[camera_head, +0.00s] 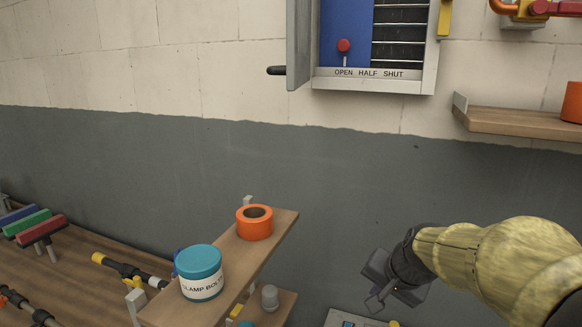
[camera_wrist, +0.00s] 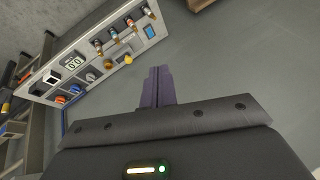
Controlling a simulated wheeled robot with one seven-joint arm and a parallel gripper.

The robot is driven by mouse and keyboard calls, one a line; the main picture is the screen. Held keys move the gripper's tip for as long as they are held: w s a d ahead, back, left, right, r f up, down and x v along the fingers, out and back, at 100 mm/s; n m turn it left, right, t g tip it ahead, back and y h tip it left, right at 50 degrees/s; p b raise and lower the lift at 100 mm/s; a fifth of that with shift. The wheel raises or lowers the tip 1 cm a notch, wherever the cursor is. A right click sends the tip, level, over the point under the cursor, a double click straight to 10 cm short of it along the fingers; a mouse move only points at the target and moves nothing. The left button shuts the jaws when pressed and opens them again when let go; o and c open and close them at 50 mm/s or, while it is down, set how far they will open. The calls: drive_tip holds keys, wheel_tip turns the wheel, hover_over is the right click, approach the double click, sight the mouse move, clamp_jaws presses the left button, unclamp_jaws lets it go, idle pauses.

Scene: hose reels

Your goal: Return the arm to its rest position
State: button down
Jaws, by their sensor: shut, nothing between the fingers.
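My gripper (camera_head: 376,300) is at the lower right in the head view, at the end of my yellowish arm, in front of the grey lower wall. It points down and to the left and holds nothing. In the wrist view its fingers (camera_wrist: 158,86) are together, pointing over bare grey floor. No object touches the fingers in either view.
A wooden shelf (camera_head: 226,262) left of my gripper bears a teal clamp bolts jar (camera_head: 201,272) and an orange tape roll (camera_head: 254,222). A wall cabinet (camera_head: 373,84) with a red-knobbed lever hangs above. A panel with knobs and valves (camera_wrist: 105,55) shows in the wrist view. A right shelf (camera_head: 520,124) juts out.

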drive_tip(key=s+a+f+n+g+h, duration=0.1)
drive_tip(key=s+f+n, duration=0.5)
drive_tip(key=s+f, duration=0.6)
drive_tip(key=shift+a+f+n+g, duration=0.4)
drive_tip(key=shift+a+f+g, duration=0.35)
drive_tip(key=shift+g, duration=0.45)
drive_tip(key=shift+s+a+r, duration=0.1)
drive_tip(key=shift+s+a, duration=0.05)
drive_tip(key=shift+d, duration=0.2)
